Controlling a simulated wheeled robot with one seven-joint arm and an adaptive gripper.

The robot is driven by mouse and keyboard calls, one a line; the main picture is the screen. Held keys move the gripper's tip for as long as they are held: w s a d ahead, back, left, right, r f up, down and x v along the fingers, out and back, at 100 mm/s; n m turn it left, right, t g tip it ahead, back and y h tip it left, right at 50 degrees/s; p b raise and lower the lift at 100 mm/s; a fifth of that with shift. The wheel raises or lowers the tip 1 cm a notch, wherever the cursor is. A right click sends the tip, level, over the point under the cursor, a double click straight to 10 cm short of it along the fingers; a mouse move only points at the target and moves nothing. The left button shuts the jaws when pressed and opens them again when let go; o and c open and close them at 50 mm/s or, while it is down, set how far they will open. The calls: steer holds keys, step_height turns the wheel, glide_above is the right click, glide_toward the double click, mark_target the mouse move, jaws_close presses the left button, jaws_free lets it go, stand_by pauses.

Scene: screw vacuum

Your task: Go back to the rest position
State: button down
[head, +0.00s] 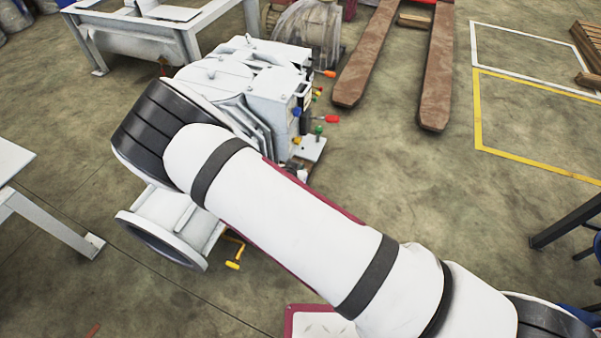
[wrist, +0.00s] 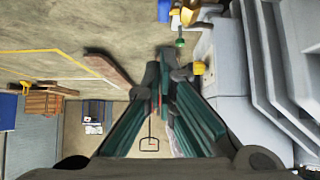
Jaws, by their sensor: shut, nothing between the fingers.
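My gripper (wrist: 168,62) shows in the wrist view with its dark green fingers converging and their tips together, holding nothing. In the head view my white arm crosses the middle of the picture and the gripper is hidden. The pale grey screw vacuum pump (head: 268,82) stands beyond the arm, and the arm covers part of it. It also shows in the wrist view (wrist: 228,58), close along the right of the fingers, with fins at far right. A yellow knob (wrist: 198,68) lies just right of the fingertips; I cannot tell whether they touch. A green knob (wrist: 180,42) is above them.
Brown forks (head: 437,75) lie on the floor right of the pump. A grey flanged pipe (head: 172,222) sits below my arm. A white metal frame (head: 190,40) stands behind, and another white stand (head: 50,222) is at left. The floor inside the yellow lines is clear.

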steer(key=s+a+r+p, duration=0.2)
steer(key=s+r, duration=0.1)
steer(key=s, duration=0.3)
steer(key=shift+s+a, duration=0.15)
steer(key=shift+s, duration=0.25)
